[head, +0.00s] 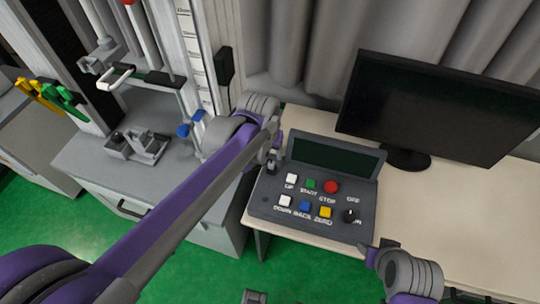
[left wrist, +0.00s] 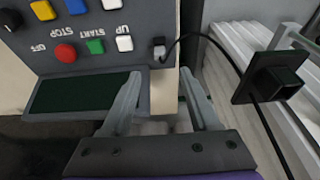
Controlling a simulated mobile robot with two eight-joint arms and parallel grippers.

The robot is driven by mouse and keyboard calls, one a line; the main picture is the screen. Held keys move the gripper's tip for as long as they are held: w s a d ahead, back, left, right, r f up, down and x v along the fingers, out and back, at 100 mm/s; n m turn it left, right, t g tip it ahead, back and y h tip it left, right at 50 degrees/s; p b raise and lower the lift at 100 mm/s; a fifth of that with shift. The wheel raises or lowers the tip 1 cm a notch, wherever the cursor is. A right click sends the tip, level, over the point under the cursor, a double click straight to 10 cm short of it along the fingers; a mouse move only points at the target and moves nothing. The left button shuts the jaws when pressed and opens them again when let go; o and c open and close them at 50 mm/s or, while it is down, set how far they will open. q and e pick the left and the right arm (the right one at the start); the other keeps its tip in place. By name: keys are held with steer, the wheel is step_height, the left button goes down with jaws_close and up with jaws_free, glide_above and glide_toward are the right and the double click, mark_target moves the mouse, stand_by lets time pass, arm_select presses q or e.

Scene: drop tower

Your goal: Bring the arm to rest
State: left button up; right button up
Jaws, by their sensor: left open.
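My left arm (head: 180,205) reaches from the lower left across the head view to the left edge of the control panel (head: 265,198). My left gripper (head: 272,163) is small and partly hidden there. In the left wrist view the left gripper (left wrist: 160,80) is open, with its two grey fingers apart and nothing held between them. The fingers lie beside the panel's dark display (left wrist: 85,92), close to its edge; contact cannot be told. My right gripper (head: 379,252) is low in the head view, in front of the desk's near edge; its jaws are too small to judge.
The control panel carries several coloured buttons and a black knob (head: 349,215) on a pale desk (head: 440,210). The drop tower (head: 185,60) rises at upper left over a grey cabinet (head: 90,160). A cable (left wrist: 225,50) runs beside the panel.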

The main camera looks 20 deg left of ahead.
arm_select(q)
steer(key=shift+v, duration=0.95)
steer(key=s+a+f+t, duration=0.1)
steer(key=s+a+f, duration=0.1)
steer(key=s, duration=0.6)
steer(key=s+a+f+t+p, duration=0.1)
steer(key=s+a+f, duration=0.1)
steer(key=s, duration=0.7)
steer(key=shift+s+a, duration=0.2)
steer(key=shift+a, duration=0.1)
stand_by(1.7)
